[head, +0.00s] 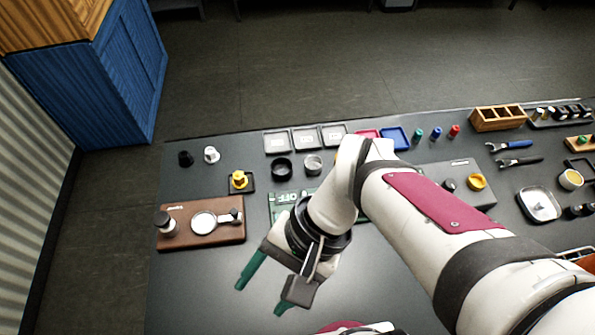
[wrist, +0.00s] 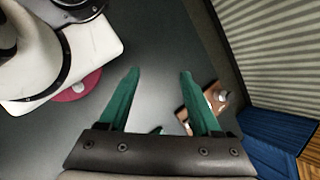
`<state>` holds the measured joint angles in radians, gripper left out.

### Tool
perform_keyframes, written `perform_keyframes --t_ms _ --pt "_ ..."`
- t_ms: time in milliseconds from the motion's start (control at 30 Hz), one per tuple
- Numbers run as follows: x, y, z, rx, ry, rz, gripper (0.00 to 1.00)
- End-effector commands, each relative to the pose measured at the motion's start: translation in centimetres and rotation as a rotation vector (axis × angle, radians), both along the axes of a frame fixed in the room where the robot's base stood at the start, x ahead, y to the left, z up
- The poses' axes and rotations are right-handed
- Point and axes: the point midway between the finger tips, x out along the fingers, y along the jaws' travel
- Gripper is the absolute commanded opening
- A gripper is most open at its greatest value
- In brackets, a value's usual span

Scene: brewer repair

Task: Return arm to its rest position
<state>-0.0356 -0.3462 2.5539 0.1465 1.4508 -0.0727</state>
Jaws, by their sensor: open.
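My gripper (head: 262,290) is open and empty, with its two green fingers spread apart. It hangs above the front left part of the dark table in the head view. In the wrist view the green fingers (wrist: 158,95) show wide apart with nothing between them. My white arm with a red panel runs from the lower right across the table and hides part of it. My white base part on a red disc shows at the upper left of the wrist view.
A brown board (head: 232,232) with a white disc lies left of the gripper. A green mat (head: 283,200) lies behind the gripper, partly hidden. Grey trays (head: 305,138), a blue tray (head: 396,138) and a wooden box (head: 497,119) line the back. A blue cabinet (head: 118,75) stands beyond the table. The table's front left is clear.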

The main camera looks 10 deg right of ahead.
Motion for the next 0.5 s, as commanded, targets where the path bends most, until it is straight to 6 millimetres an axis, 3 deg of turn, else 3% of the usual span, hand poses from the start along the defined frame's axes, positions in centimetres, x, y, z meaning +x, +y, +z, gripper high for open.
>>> perform_keyframes --t_ms 33,100,167,233,500 --pt "0.2 -2.8 -0.2 -0.117 -0.095 0.03 0.65" --pt "0.6 -6.1 -0.3 -0.256 -0.186 0.061 0.65" --pt "0.8 -7.7 -0.3 -0.324 -0.227 0.071 0.65" --pt "0.9 -8.4 -0.2 -0.356 -0.246 0.079 0.65" --pt "0.9 -8.4 -0.2 -0.355 -0.243 0.082 0.65"
